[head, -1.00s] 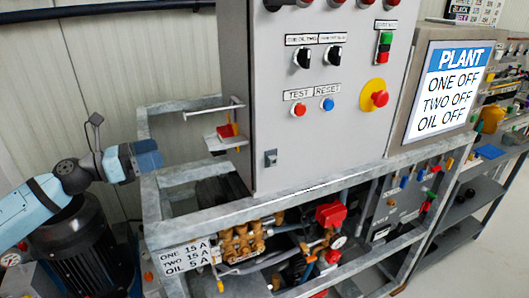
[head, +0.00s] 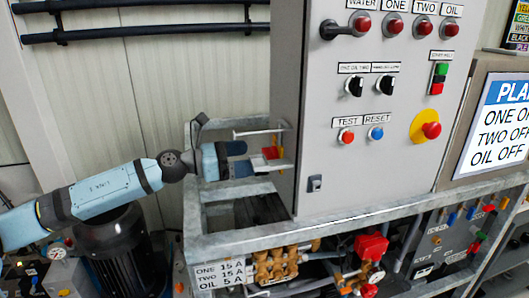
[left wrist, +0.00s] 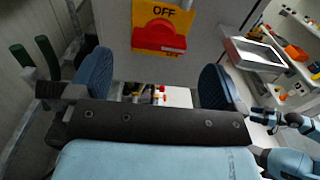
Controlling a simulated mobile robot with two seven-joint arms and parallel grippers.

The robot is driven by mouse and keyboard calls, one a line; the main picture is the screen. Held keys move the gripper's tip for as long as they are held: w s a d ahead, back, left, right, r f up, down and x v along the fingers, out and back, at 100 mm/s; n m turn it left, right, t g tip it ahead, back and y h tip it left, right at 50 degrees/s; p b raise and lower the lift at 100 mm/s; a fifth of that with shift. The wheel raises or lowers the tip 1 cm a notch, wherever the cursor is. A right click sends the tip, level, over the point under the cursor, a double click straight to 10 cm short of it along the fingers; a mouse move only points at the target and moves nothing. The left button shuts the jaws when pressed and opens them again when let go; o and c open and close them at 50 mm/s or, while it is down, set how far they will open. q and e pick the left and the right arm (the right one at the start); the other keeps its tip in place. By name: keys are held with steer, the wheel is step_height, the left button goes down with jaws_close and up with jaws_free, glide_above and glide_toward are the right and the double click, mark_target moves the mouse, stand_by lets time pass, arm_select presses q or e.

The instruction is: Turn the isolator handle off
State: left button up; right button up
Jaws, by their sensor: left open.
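The isolator handle (left wrist: 160,36) is red, on a yellow plate with the word OFF above it, in the left wrist view. Its broad grip lies across the picture. My left gripper (left wrist: 155,66) is open, its two blue fingers wide apart, with the handle ahead between them and apart from them. In the head view my left gripper (head: 238,160) is beside the left side of the grey cabinet (head: 380,130), near a small red and yellow part (head: 271,152). My right gripper (left wrist: 263,117) seems to show small and dark at the right of the wrist view, its jaws unclear.
The metal frame (head: 240,189) runs below my left gripper, with a dark motor (head: 112,245) at the left.

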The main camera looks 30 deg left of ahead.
mark_target(270, 155)
arm_select(q)
steer(key=p+x, duration=0.1)
steer(key=x, duration=0.2)
steer(key=shift+w+d+r+p, duration=0.15)
steer(key=shift+w+d+p, duration=0.05)
steer(key=shift+w+p, duration=0.1)
steer(key=shift+p+x, duration=0.3)
steer(key=shift+x, duration=0.55)
steer(key=shift+f, duration=0.2)
steer(key=c, duration=0.7)
steer(key=shift+c, duration=1.2)
